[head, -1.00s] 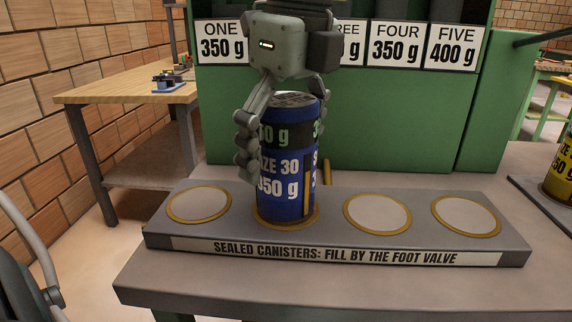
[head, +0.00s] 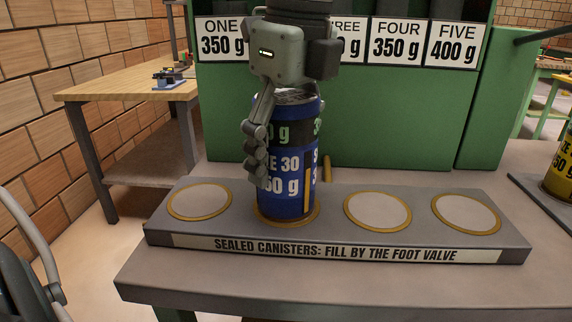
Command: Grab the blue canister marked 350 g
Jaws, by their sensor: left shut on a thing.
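The blue canister (head: 290,185) has a black band and white lettering, partly covered, that ends in "50 g". It stands upright on a ringed spot of the grey rack (head: 390,244), second from the left. My left gripper (head: 288,165) comes down over it from above. Its fingers are shut on the canister's sides; the near finger covers the left part of the label and the far finger is mostly hidden. My right gripper is not in view.
The rack's other ringed spots are empty. A green cabinet with weight signs (head: 396,40) stands behind. A yellow canister (head: 560,165) stands at the right edge. A wooden workbench (head: 125,85) is at the back left.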

